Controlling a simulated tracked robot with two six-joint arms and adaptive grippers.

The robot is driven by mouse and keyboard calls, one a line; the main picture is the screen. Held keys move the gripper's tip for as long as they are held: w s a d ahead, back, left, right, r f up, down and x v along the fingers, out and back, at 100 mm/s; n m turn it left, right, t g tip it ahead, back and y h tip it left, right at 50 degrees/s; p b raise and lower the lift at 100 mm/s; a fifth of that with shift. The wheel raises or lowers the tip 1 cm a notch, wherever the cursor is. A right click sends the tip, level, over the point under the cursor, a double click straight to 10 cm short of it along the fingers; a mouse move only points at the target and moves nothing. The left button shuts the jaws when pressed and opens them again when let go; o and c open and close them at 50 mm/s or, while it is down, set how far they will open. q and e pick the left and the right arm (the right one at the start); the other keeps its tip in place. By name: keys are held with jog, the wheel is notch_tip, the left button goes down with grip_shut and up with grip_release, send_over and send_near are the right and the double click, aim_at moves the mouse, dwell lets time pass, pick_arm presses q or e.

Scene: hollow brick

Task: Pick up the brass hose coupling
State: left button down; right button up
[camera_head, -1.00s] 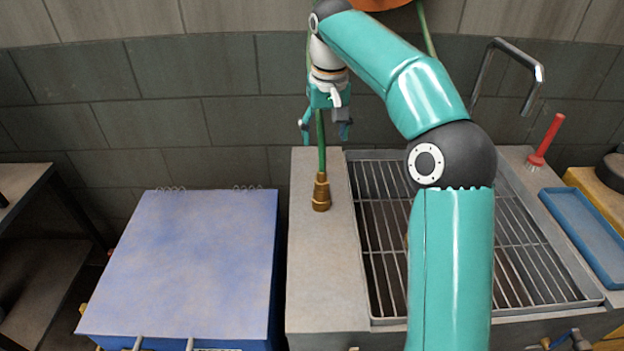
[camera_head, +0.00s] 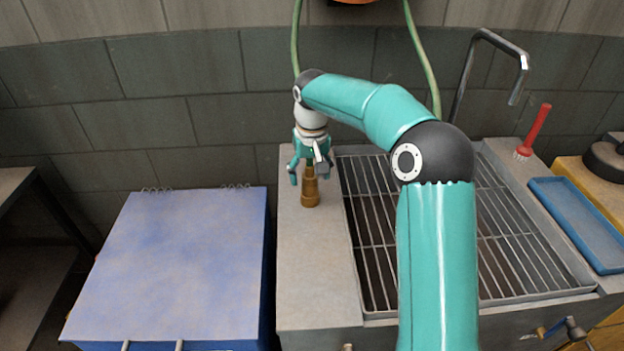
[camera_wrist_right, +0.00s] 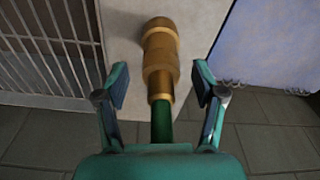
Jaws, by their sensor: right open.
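The brass hose coupling (camera_head: 310,188) stands at the end of a green hose on the grey ledge left of the sink grate. My right gripper (camera_head: 309,175) is open, just above and around the coupling's upper part in the head view. In the right wrist view the coupling (camera_wrist_right: 160,65) lies between and beyond the open fingers (camera_wrist_right: 160,95), with the green hose (camera_wrist_right: 161,125) running back toward the palm. Neither finger visibly touches it. My left gripper is not in view.
A metal sink grate (camera_head: 375,235) lies right of the ledge. A blue lidded box (camera_head: 175,265) stands to the left. A faucet (camera_head: 500,50), a red-handled brush (camera_head: 535,130) and a blue tray (camera_head: 580,220) are on the right. The wall is close behind.

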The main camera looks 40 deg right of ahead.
jog(key=shift+f, duration=0.55)
jog(key=c, duration=1.3)
jog(key=shift+r, duration=0.2)
